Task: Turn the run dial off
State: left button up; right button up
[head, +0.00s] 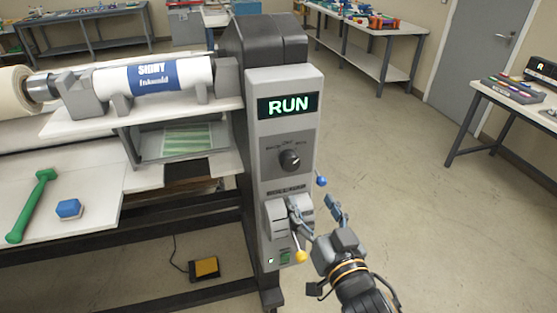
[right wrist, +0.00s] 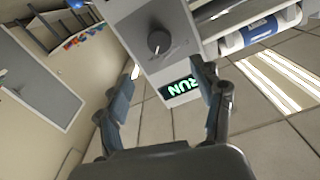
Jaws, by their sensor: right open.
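The run dial (head: 289,160) is a round dark knob on the grey control panel (head: 265,225) of the laminator, below a lit green RUN display (head: 289,105). In the right wrist view the dial (right wrist: 159,42) shows ahead, between and beyond the fingers, with the RUN display (right wrist: 180,88) upside down. My right gripper (head: 318,211) is open and empty, in front of the panel and lower than the dial, apart from it. Its two fingers (right wrist: 165,108) stand wide apart in the right wrist view. My left gripper is not in view.
A yellow-knobbed lever (head: 300,256) and a blue knob (head: 321,181) stick out from the panel near my right gripper. A white roll (head: 180,78) lies on the laminator at left. A green tool (head: 32,205) and blue block (head: 68,208) lie on its table. Floor at right is clear.

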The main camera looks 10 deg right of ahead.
aim_at(292, 165)
jog(key=w+p, duration=0.3)
jog(key=w, duration=0.8)
jog(key=shift+w+a+r, duration=0.1)
jog(key=shift+w+a, duration=0.05)
jog(key=shift+w+p, duration=0.45)
jog(key=shift+w, duration=0.45)
jog(key=c, duration=1.1)
jog(key=shift+c, duration=0.2)
jog(key=shift+n, duration=0.3)
jog(key=n+p, duration=0.1)
jog(key=n, duration=0.2)
jog(key=shift+n, duration=0.3)
jog(key=shift+n+p, duration=0.8)
jog(key=shift+n, duration=1.4)
